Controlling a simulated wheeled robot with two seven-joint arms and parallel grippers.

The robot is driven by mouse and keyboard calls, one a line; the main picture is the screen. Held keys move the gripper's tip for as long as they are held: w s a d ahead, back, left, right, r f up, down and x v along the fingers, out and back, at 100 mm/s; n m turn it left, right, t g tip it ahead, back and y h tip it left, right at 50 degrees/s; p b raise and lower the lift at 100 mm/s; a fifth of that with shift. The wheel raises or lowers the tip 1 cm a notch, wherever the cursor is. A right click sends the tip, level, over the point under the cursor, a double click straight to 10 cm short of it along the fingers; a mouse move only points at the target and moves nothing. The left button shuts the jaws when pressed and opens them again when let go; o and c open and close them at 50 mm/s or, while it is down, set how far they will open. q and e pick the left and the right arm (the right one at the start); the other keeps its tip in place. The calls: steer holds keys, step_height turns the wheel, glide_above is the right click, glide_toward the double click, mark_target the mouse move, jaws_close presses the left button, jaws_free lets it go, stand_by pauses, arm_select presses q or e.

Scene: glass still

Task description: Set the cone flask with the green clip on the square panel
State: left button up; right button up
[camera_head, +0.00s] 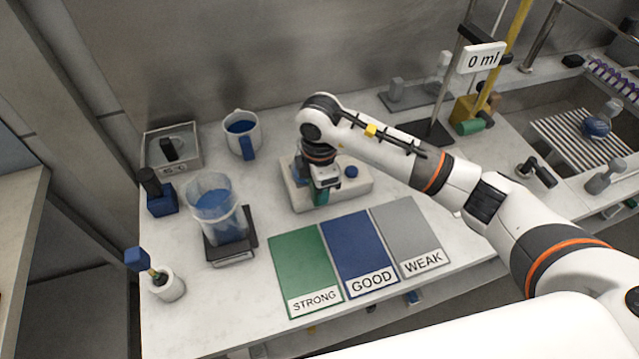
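My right gripper (324,181) points down over the pale box-shaped device (358,178) with a blue knob, in the middle of the bench. A small green part (320,196) shows right at its fingertips. It may be the green clip, but the gripper and wrist hide what is around it. I cannot make out a cone flask there, nor whether the fingers are shut on anything. Any square panel on top of the device is largely covered by my gripper. My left gripper is not in view.
A beaker of blue liquid (216,205) stands on a small scale (231,258) at left. Green, blue and grey mats (357,245) lie in front. A burette stand base (432,131) and a sink rack with a blue flask (597,127) are at right.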

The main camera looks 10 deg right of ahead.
steer(key=shift+r, duration=0.15)
steer(key=shift+w+r+p, duration=0.2)
steer(key=shift+r+p, duration=0.5)
steer(key=shift+r, duration=0.4)
steer(key=shift+w+r+p, duration=0.25)
steer(key=shift+r+p, duration=0.5)
steer(key=shift+r, duration=0.3)
steer(key=shift+w+r+p, duration=0.2)
steer(key=shift+r+p, duration=0.5)
steer(key=shift+r, duration=0.4)
steer(key=o, duration=0.5)
steer(key=shift+o, duration=0.2)
steer(key=shift+a+r, duration=0.1)
steer(key=shift+r, duration=0.45)
step_height(320, 180, up, 11)
steer(key=b, duration=0.2)
